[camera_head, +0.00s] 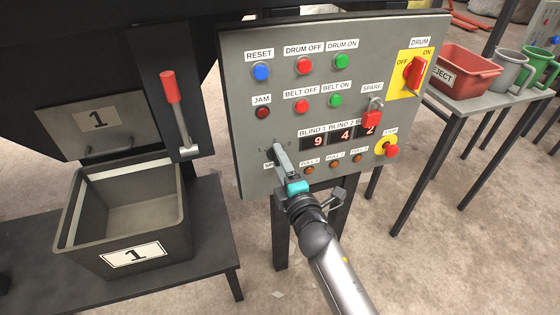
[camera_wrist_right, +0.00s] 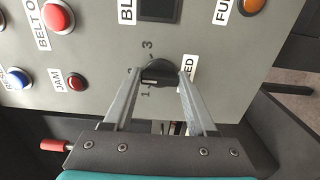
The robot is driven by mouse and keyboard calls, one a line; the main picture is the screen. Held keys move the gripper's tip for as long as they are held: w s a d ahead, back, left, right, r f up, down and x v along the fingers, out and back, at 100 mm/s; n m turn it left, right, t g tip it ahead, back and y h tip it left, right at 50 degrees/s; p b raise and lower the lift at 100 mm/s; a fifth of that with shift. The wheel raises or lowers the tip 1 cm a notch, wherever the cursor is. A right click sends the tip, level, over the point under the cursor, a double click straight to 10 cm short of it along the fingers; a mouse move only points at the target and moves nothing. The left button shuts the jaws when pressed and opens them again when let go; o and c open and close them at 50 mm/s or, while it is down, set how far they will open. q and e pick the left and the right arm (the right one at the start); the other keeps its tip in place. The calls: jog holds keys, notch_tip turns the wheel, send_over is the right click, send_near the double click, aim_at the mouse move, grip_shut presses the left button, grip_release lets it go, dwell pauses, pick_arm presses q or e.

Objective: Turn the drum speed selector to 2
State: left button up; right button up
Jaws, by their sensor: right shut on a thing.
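The drum speed selector (camera_wrist_right: 158,70) is a black knob on the grey control panel (camera_head: 245,105), at its lower left. In the right wrist view the figures 1 and 3 show beside it; the 2 cannot be made out. A pale mark on the knob lies on the side near the 1. My right gripper (camera_wrist_right: 160,76) is shut on the knob, one finger on each side. In the head view this gripper (camera_head: 282,152) reaches up to the panel from below and largely hides the knob. My left gripper is out of view.
A red-handled lever (camera_head: 171,88) and a grey bin (camera_head: 128,221) stand to the left.

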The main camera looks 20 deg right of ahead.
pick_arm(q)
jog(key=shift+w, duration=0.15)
pick_arm(e)
jog(key=o, duration=1.1)
jog(key=shift+o, duration=1.3)
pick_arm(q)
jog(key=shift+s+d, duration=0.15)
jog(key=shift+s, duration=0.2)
pick_arm(e)
jog(key=shift+s, duration=0.1)
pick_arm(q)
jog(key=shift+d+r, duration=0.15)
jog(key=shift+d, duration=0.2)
pick_arm(e)
jog(key=s, duration=1.5)
jog(key=shift+d, duration=0.3)
